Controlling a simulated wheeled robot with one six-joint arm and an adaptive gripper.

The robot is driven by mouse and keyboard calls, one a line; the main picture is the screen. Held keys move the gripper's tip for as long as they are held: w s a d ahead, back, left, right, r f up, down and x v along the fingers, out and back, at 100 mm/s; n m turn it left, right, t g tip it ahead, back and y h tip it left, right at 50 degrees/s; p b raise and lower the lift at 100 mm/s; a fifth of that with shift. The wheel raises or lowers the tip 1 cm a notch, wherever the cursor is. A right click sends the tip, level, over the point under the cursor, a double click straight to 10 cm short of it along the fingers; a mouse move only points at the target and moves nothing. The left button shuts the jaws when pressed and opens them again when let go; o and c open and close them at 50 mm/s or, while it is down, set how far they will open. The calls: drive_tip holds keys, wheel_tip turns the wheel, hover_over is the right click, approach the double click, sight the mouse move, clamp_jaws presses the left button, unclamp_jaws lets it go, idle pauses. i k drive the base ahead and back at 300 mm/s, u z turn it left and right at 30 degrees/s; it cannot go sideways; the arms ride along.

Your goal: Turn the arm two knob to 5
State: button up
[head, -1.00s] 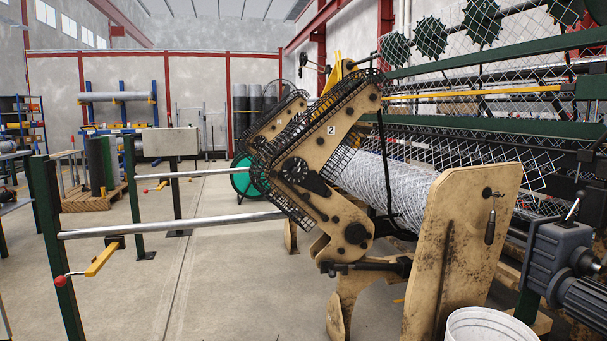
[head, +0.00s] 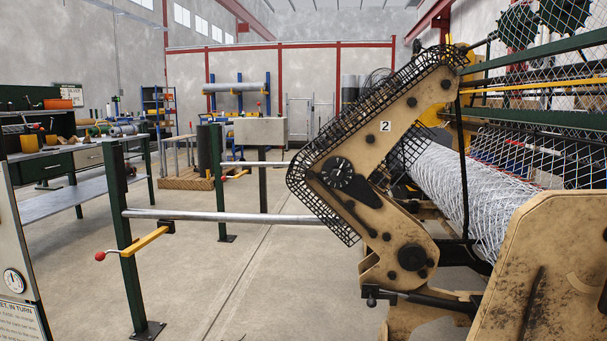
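The arm marked "2" (head: 386,126) is a worn tan machine arm with a black mesh guard, at the centre right of the head view. Its knob (head: 338,172) is a round black dial with pale marks, set at the arm's elbow. The dial's numbers and its setting are too small to read. My gripper is not in view.
A green post (head: 125,235) holds a steel bar (head: 230,217) running across to the arm, with a yellow red-knobbed lever (head: 135,245) below it. A tan side plate (head: 545,270) stands at right. A workbench (head: 70,200) is at left. Concrete floor (head: 235,285) lies clear in front.

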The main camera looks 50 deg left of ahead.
sight(336, 175)
drive_tip(key=u, duration=1)
drive_tip(key=i, duration=0.95)
drive_tip(key=u, duration=1.1)
